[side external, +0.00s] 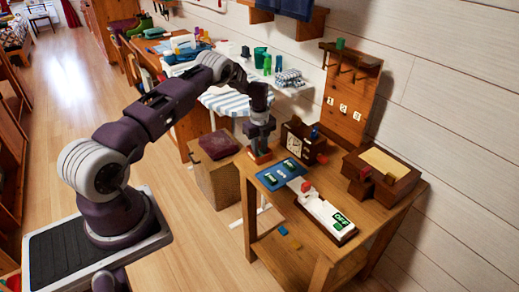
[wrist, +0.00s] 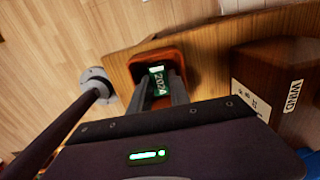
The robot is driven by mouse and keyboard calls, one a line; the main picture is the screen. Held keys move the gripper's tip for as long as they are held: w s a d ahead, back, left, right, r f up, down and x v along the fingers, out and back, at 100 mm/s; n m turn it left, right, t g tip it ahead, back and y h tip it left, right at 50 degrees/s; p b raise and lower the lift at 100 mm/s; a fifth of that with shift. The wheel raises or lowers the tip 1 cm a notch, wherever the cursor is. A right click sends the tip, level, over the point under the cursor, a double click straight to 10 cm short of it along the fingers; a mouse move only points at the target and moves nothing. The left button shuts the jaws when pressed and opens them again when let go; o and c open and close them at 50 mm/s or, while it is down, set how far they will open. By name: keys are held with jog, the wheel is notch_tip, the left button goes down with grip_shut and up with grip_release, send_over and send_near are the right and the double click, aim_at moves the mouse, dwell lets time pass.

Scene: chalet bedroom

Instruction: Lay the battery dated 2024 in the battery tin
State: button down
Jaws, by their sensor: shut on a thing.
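My gripper (wrist: 160,84) is shut on a green battery (wrist: 158,74) marked 2024, which shows between the fingertips in the wrist view. An orange-brown open container (wrist: 150,56), apparently the battery tin, surrounds the battery in that view. Whether the battery touches its floor cannot be told. In the side external view my gripper (side external: 262,142) points down at the table's left corner, right over the small orange container (side external: 260,157). The battery is hidden there.
A blue tray (side external: 273,181) with dark green pieces lies beside the orange container. A clock box (side external: 297,142) and a wooden box (side external: 400,187) stand behind. The table edge is close to my gripper.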

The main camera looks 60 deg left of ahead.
jog(key=c, duration=1.5)
grip_release()
notch_tip(320, 180, up, 12)
jog(key=f, duration=0.1)
notch_tip(320, 180, up, 18)
jog(key=n+t, duration=0.2)
jog(key=n, duration=0.3)
send_over(260, 152)
jog(key=s+d, duration=0.3)
jog(key=d, duration=0.6)
jog(key=s+d+r+n, duration=0.2)
jog(key=s+d+r, duration=0.1)
jog(key=d+r, duration=0.2)
jog(key=s+d+r+n+t, duration=0.1)
jog(key=s+d+r+n, duration=0.25)
jog(key=s, duration=0.25)
jog(key=s+d+r+n+t, duration=0.1)
jog(key=s+d+r+n, duration=0.1)
jog(key=s+d+r, duration=0.3)
jog(key=s+d+f+n, duration=0.2)
jog(key=s+d+n, duration=0.1)
jog(key=s, duration=0.5)
jog(key=s+d+f+n+t, duration=0.1)
jog(key=s+d+f+n, duration=0.1)
jog(key=s, duration=0.7)
jog(key=shift+d+f+n+t, duration=0.3)
jog(key=shift+d+n, duration=0.1)
jog(key=shift+n, duration=0.05)
